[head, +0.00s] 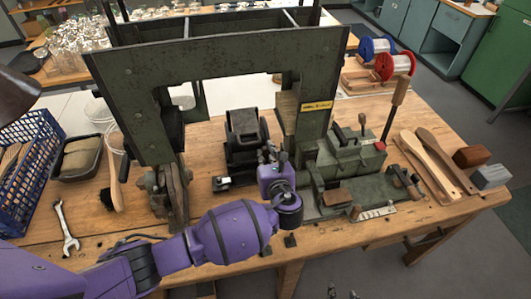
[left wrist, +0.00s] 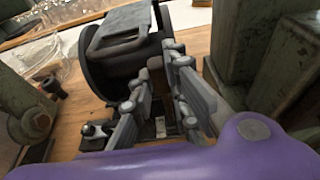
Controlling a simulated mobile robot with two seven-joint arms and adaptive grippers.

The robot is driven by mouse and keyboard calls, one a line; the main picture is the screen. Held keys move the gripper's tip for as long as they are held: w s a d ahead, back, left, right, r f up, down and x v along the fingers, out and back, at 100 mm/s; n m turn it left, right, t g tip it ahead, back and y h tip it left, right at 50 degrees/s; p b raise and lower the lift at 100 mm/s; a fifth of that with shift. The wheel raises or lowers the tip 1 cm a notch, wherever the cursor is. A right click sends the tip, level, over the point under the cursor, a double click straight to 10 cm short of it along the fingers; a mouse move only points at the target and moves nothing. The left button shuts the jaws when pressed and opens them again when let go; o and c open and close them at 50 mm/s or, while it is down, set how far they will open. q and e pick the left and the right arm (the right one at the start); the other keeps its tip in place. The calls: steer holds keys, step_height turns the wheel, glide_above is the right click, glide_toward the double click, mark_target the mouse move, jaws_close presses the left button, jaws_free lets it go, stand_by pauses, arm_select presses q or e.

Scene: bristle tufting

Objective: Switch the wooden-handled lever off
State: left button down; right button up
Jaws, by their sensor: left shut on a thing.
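My left gripper (head: 268,152) is in front of the dark motor unit, at the middle of the bench. In the left wrist view, its grey fingers (left wrist: 162,95) are closed on both sides of a narrow brown piece (left wrist: 156,78), which looks like a wooden lever handle. The fingers hide most of it, and its lower end is hard to make out. A second, tall lever with a wooden handle (head: 402,91) stands tilted at the right of the machine, apart from my gripper. My right gripper is not in view.
The green press frame (head: 210,62) rises behind and left of my arm. The dark motor (head: 243,130) is close to my gripper. A green fixture (head: 345,155), wooden paddles (head: 428,165) and spools (head: 394,66) are at right. A wrench (head: 66,228) and blue crate (head: 30,165) are at left.

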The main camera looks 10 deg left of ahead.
mark_target(266, 156)
arm_select(q)
steer(key=shift+s+d+f+t, duration=0.2)
steer(key=shift+s+f+t, duration=0.15)
steer(key=shift+s+t, duration=0.4)
steer(key=shift+s+d+f+t+y+b, duration=0.15)
steer(key=shift+s+f+t+y+b, duration=0.15)
steer(key=shift+s+t, duration=0.15)
steer(key=shift+s+d+f+t+y+b, duration=0.15)
steer(key=shift+s+t+y+b, duration=0.15)
steer(key=shift+t, duration=0.2)
steer(key=shift+s+t, duration=0.2)
steer(key=shift+t, duration=0.1)
steer(key=shift+r, duration=0.15)
steer(key=c, duration=1.8)
jaws_free()
steer(key=shift+o, duration=0.6)
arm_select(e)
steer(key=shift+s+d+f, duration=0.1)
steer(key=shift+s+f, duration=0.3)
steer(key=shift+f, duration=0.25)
